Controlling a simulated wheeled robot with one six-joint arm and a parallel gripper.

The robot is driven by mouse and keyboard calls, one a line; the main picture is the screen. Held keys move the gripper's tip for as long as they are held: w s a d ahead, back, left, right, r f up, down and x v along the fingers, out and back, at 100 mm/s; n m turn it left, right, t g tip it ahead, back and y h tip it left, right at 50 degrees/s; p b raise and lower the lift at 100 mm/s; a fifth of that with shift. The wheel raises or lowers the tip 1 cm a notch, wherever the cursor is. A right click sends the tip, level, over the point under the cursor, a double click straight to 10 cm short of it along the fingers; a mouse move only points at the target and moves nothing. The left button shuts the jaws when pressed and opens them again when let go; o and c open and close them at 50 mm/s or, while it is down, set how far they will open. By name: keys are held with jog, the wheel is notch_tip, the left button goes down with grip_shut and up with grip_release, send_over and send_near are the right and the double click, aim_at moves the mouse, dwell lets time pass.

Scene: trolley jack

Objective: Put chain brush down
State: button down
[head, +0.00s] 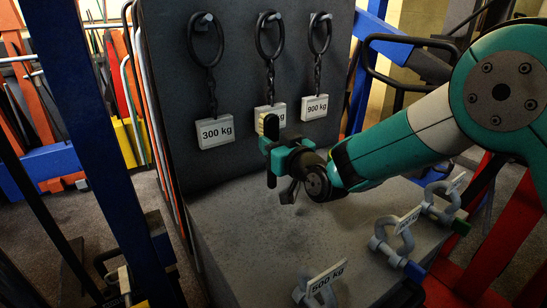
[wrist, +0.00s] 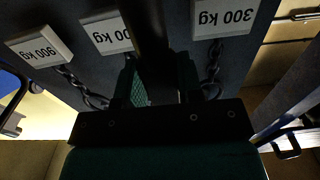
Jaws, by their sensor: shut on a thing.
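The chain brush (head: 271,125) is a dark, narrow bar with a tan strip, likely bristles, along its upper left edge. It is held roughly upright in the air, in front of the dark panel and above the grey surface. My gripper (head: 277,158) is shut on it around its middle, with teal fingers on either side. In the wrist view, the brush (wrist: 151,40) shows as a dark bar between the fingers of my gripper (wrist: 158,82). Its far end and bristles cannot be made out there.
Chains with a 300 kg tag (head: 216,132), a partly hidden middle tag (head: 277,113) and a 900 kg tag (head: 314,107) hang on the dark panel (head: 170,90). Labelled shackles (head: 395,240) stand along the right of the grey surface (head: 245,235).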

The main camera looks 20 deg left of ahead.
jog(key=shift+f, duration=2)
jog(key=shift+f, duration=0.2)
jog(key=c, duration=0.8)
grip_release()
jog(key=shift+r, duration=0.2)
